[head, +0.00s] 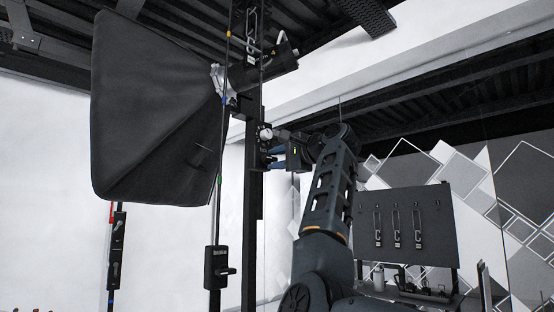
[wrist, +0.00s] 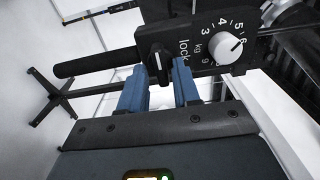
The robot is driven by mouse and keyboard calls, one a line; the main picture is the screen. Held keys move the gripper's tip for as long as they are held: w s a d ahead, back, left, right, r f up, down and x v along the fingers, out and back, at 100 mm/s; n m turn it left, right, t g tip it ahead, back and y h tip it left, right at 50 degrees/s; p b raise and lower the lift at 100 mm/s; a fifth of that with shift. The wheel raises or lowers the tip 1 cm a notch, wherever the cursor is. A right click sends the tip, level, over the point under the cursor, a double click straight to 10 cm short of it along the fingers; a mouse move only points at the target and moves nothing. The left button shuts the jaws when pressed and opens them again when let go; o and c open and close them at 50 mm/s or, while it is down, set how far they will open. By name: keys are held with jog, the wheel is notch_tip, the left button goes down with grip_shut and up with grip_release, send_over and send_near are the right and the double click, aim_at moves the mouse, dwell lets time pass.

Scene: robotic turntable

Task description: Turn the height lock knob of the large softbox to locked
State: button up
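The large softbox (head: 150,110) is black and hangs at the left in the head view, mounted by a tall dark post. My gripper (head: 277,157) is beside that post, below a white dial (head: 264,132). In the wrist view, a black panel carries the black lock knob (wrist: 160,60), with a white mark on it and the word "lock" to its right. The blue fingers of my gripper (wrist: 161,74) are apart, one on each side of the knob's lower end. Whether they touch it I cannot tell.
A white numbered dial (wrist: 226,48) sits right of the lock knob on the same panel. A black bar (wrist: 95,64) sticks out to the left. Another stand with a black clamp (head: 216,267) is left of my arm. A dark board (head: 405,228) stands at the right.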

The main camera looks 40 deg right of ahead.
jog(key=shift+o, duration=0.5)
jog(key=shift+s, duration=0.1)
jog(key=s+b, duration=0.2)
jog(key=s, duration=0.5)
jog(key=shift+s+b, duration=0.3)
jog(key=shift+b, duration=0.05)
jog(key=shift+d, duration=0.1)
